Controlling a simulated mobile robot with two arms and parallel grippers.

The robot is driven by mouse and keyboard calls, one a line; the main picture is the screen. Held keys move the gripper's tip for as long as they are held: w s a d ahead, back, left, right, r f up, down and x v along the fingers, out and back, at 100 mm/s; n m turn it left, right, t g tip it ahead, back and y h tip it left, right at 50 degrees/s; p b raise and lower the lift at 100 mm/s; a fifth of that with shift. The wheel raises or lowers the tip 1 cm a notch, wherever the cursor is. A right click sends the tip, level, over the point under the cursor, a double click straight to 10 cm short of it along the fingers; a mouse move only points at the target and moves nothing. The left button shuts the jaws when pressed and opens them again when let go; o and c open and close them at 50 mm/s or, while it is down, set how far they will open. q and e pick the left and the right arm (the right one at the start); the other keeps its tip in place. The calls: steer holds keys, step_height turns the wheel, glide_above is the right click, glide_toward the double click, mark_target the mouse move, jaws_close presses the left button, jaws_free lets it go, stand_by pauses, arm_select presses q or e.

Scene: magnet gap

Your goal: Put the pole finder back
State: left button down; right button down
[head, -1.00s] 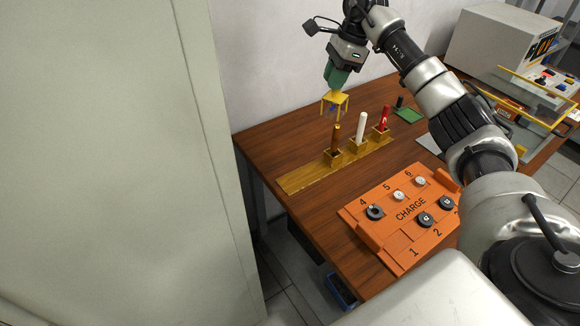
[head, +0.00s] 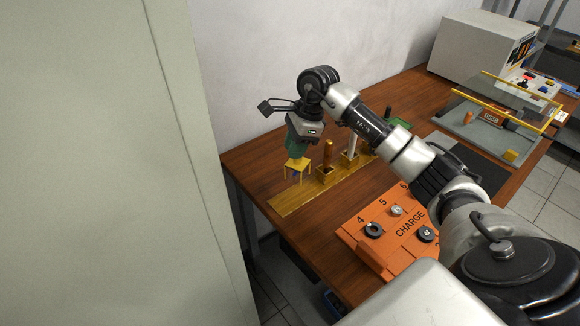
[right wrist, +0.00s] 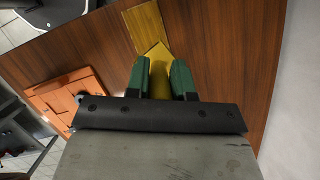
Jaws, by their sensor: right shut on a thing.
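The pole finder, a small yellow frame with thin legs and a bit of blue under its top (head: 298,166), is held in my right gripper (head: 297,153). It is just over the left part of the yellow strip (head: 284,204); I cannot tell whether its legs touch anything. In the right wrist view, the green fingers (right wrist: 160,72) are shut on the yellow pole finder (right wrist: 157,54), with the strip (right wrist: 145,22) beyond it. My left gripper is not in view.
The strip's holders carry a brown rod (head: 328,154) and a white rod (head: 352,143). An orange CHARGE board (head: 372,256) with round discs lies in front. A trough with yellow rails (head: 484,128) and a grey box (head: 478,50) stand at the right. A pale panel (head: 90,160) fills the left.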

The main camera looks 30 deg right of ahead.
step_height(320, 180, down, 6)
steer(key=s+a+p, duration=0.1)
steer(key=a, duration=0.1)
steer(key=shift+r, duration=0.2)
steer(key=shift+s+a, duration=0.1)
steer(key=shift+f, duration=0.15)
steer(key=c, duration=1)
jaws_free()
